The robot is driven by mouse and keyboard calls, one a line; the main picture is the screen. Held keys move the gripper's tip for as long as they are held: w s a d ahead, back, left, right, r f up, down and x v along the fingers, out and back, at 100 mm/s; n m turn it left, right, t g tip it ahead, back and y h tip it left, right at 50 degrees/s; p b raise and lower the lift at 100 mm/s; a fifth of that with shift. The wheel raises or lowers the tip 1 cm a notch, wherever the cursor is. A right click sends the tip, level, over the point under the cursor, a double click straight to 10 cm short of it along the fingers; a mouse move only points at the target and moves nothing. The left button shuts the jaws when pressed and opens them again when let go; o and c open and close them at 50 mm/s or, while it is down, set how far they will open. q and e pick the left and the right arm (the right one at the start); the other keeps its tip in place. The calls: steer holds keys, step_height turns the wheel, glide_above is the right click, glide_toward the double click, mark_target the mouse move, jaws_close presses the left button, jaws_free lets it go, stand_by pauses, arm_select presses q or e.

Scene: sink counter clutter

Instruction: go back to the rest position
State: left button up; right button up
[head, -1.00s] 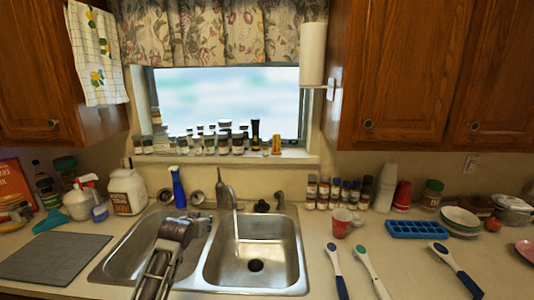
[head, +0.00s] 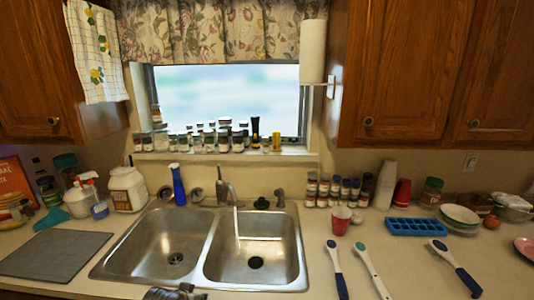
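Part of my own arm or gripper (head: 174,293) shows at the bottom edge, in front of the double sink (head: 212,240). Most of it is cut off by the frame, and its fingers cannot be made out. I cannot tell which side it belongs to. No other gripper shows. Both sink basins are clear of my arms, and water runs from the faucet (head: 229,193) into the right basin.
Right of the sink are a red cup (head: 340,221), brushes (head: 371,271) and a blue ice tray (head: 415,227). Spice jars (head: 334,192) stand against the wall.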

arm_select(q)
steer(key=shift+s+f+g, duration=1.15)
steer(key=shift+s+g, duration=0.65)
steer(key=shift+s, duration=8.4)
step_height(320, 180, down, 34)
steer(key=s+g, duration=0.1)
steer(key=s, duration=0.1)
steer(key=s+a+f, duration=0.2)
steer(key=s+f, duration=0.8)
steer(key=s, duration=0.1)
steer(key=s+a+f+g+b, duration=0.1)
steer(key=s+a+f, duration=0.1)
steer(key=s+f, duration=0.8)
steer(key=shift+s+f+m+g, duration=0.25)
steer(key=shift+s+m+g, duration=0.05)
steer(key=shift+s, duration=0.6)
